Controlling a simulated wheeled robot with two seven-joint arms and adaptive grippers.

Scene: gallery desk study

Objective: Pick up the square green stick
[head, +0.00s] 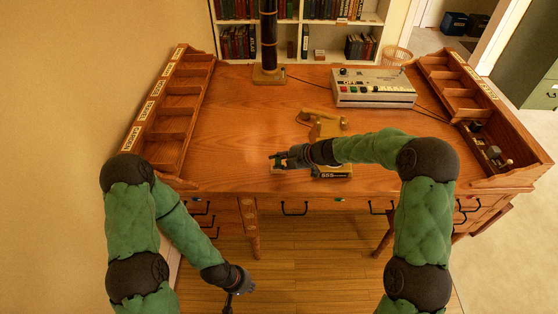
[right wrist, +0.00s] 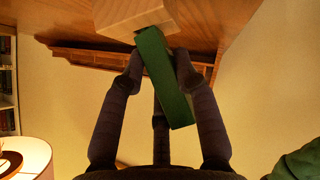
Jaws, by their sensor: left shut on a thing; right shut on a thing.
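The green stick (right wrist: 168,80), long and square-sided, shows in the right wrist view. It lies at a slant between the fingers of my right gripper (right wrist: 157,78), which are shut on it. Its upper end in that view meets a pale wooden block (right wrist: 133,14), and I cannot tell whether they touch. In the head view my right gripper (head: 274,161) is over the desk's front middle, and the stick is not clear there. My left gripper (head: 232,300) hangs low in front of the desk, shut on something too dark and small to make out.
The wooden desk (head: 235,110) has pigeonhole racks at its left (head: 170,115) and right (head: 460,90) sides. A yellow telephone (head: 328,125) is just beyond my right gripper. A grey console (head: 373,87) stands farther back. The desk's left middle is clear.

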